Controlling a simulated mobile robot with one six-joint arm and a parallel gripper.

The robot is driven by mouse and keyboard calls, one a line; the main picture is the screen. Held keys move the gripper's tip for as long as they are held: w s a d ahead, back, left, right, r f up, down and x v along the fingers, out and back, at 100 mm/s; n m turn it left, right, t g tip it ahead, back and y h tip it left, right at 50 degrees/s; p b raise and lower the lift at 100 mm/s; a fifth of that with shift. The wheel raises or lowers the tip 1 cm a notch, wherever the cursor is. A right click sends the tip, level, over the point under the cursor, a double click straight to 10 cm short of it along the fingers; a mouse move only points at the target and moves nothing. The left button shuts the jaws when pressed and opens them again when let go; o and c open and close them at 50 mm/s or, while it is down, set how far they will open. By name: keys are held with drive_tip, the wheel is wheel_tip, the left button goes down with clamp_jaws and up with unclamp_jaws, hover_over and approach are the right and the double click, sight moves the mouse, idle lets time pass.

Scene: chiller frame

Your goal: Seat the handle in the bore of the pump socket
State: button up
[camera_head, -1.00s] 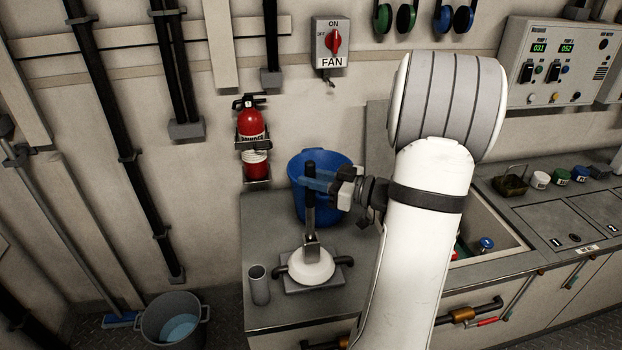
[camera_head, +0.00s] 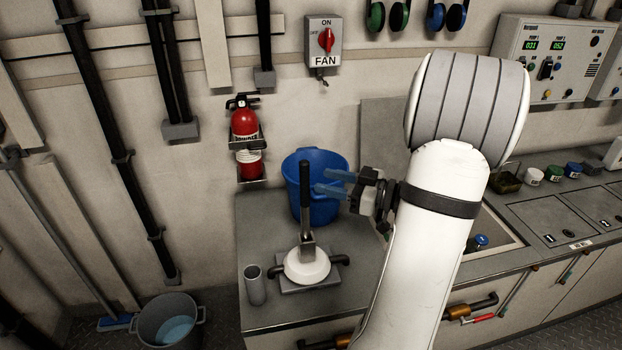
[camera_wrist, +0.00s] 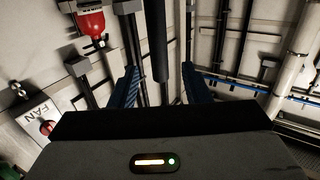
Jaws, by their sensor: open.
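The handle (camera_head: 305,190) has a black grip and a metal lower end. It stands about upright with its lower end at the pump socket on the white-domed pump (camera_head: 307,268). How deep it sits in the bore is hidden. My gripper (camera_head: 323,181), with blue fingers, is open and empty to the right of the handle's grip, apart from it. In the wrist view the dark handle (camera_wrist: 158,40) shows ahead, in the gap between the two blue fingers.
A grey cylindrical cup (camera_head: 255,286) stands left of the pump on the counter. A blue bucket (camera_head: 301,170) stands behind the handle. A fire extinguisher (camera_head: 245,125) hangs on the wall. A sink recess lies to the right, partly behind my arm.

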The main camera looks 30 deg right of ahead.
drive_tip(key=v, duration=0.6)
drive_tip(key=shift+s, duration=0.15)
idle(0.3)
